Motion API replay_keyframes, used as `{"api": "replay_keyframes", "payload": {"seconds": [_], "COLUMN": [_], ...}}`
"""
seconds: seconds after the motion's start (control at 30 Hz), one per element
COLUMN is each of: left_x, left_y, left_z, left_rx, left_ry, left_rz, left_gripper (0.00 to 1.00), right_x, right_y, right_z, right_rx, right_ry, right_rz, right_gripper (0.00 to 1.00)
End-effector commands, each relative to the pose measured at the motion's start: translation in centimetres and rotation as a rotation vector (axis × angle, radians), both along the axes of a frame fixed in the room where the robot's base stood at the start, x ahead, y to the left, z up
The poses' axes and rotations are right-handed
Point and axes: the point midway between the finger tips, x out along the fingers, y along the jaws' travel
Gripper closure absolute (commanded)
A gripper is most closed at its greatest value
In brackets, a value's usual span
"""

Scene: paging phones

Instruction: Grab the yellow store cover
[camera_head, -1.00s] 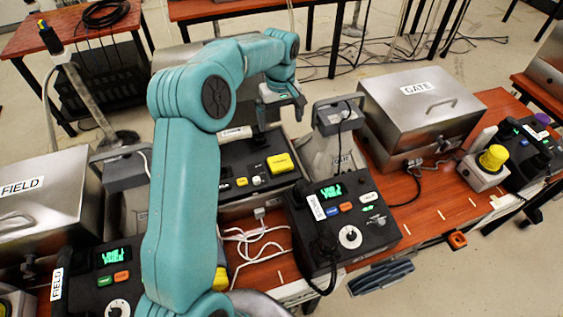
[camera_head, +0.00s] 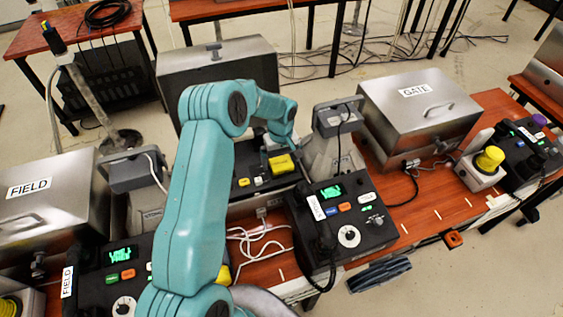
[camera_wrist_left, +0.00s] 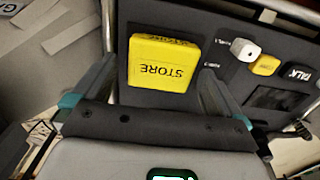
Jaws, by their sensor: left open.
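The yellow store cover (camera_wrist_left: 163,63) is a square yellow cap marked STORE, upside down in the left wrist view, on a dark panel. It also shows in the head view (camera_head: 281,164) on the dark console (camera_head: 243,184) at the middle of the table. My left gripper (camera_wrist_left: 157,92) is open, with one finger on each side of the cover's near part in the left wrist view. The cover lies ahead between the fingers, and I cannot tell whether they touch it. In the head view my left arm partly hides the console. My right gripper is not in view.
A smaller yellow button (camera_wrist_left: 266,64), a white knob (camera_wrist_left: 245,49) and a black TALK button (camera_wrist_left: 298,74) sit beside the cover. A second dark phone (camera_head: 348,212) stands in front right. The steel GATE box (camera_head: 419,108) stands to the right.

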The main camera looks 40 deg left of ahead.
Motion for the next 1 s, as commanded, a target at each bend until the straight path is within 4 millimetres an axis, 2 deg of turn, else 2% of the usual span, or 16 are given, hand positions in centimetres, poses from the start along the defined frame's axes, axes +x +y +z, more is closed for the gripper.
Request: {"api": "replay_keyframes", "payload": {"seconds": [0.23,0.27,0.4,0.43,0.77,0.87,1.0], "left_x": [0.0,0.0,0.0,0.0,0.0,0.1,0.1], "left_y": [0.0,0.0,0.0,0.0,0.0,0.0,0.0], "left_z": [-0.4,-0.4,-0.4,-0.4,-0.1,0.7,2.9], "left_rx": [0.000,0.000,0.000,0.000,0.001,0.001,0.002], "left_ry": [-0.001,-0.001,-0.001,-0.001,-0.002,-0.004,-0.007], "left_rz": [0.001,0.001,0.001,0.001,0.001,0.001,0.001], "left_gripper": [0.00,0.03,0.49,0.55,0.55,0.55,0.55], "right_x": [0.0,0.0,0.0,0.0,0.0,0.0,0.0], "right_y": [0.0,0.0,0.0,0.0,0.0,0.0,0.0], "right_z": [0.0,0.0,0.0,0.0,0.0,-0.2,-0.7], "right_rx": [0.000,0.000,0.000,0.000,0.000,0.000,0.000], "right_ry": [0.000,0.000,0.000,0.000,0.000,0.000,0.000], "right_rz": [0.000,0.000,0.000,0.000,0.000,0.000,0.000], "right_gripper": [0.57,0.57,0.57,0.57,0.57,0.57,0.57]}}
